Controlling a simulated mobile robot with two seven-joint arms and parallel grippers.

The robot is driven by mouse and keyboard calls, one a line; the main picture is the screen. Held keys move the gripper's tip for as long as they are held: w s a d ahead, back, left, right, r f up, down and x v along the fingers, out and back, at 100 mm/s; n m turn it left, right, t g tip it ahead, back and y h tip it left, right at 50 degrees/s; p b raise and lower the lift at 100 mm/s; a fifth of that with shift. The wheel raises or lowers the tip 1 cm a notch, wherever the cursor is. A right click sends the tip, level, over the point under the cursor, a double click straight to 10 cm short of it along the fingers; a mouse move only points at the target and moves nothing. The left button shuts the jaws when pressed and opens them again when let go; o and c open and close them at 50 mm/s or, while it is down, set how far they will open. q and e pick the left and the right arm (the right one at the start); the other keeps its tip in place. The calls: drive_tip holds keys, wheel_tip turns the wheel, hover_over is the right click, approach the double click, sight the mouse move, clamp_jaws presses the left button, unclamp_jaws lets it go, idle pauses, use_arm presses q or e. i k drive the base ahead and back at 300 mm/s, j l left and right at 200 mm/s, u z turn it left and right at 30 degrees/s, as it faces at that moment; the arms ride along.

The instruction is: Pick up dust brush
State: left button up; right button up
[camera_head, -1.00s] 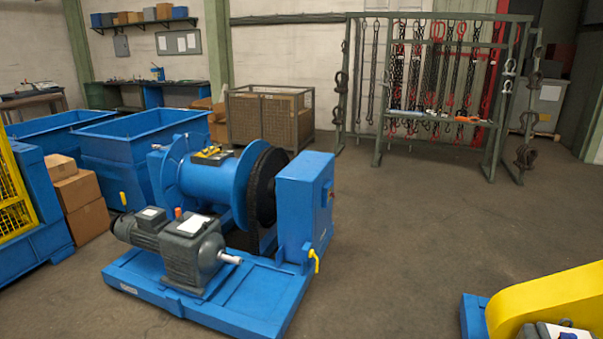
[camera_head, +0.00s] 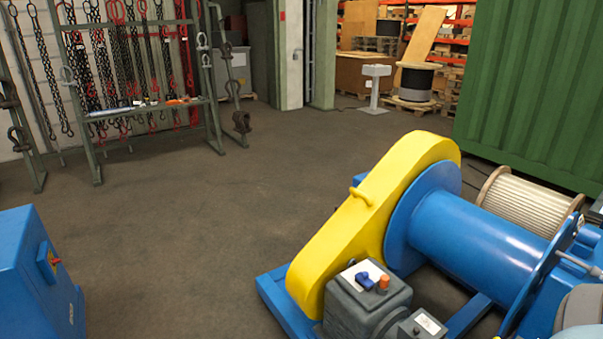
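I cannot make out a dust brush for certain in the head view. A small blue object (camera_head: 371,281) lies on a white sheet on top of the grey gearbox (camera_head: 352,310) at the bottom centre-right. It is too small to tell what it is. An orange cap or knob (camera_head: 384,282) stands beside it. Neither of my grippers is in view.
A winch with a yellow chain guard (camera_head: 380,200) and blue drum (camera_head: 470,235) fills the lower right. A blue cabinet (camera_head: 30,275) is at the lower left. A chain rack (camera_head: 165,107) stands at the back left, a green container (camera_head: 535,95) at the right. Open floor lies between.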

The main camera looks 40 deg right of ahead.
sight(363, 280)
drive_tip(key=i+z, duration=0.25)
drive_tip(key=i, duration=0.25)
drive_tip(key=i+z, duration=0.2)
drive_tip(key=i, duration=0.3)
drive_tip(key=i+j+z, duration=0.25)
drive_tip(key=i, duration=0.25)
drive_tip(key=i+z, duration=0.3)
drive_tip(key=z, duration=0.15)
drive_tip(key=i+j+z, duration=0.1)
drive_tip(key=i+z, duration=0.2)
drive_tip(key=z, duration=0.15)
drive_tip(key=i+j+z, duration=0.2)
drive_tip(key=z, duration=0.3)
drive_tip(key=i+j+z, duration=0.6)
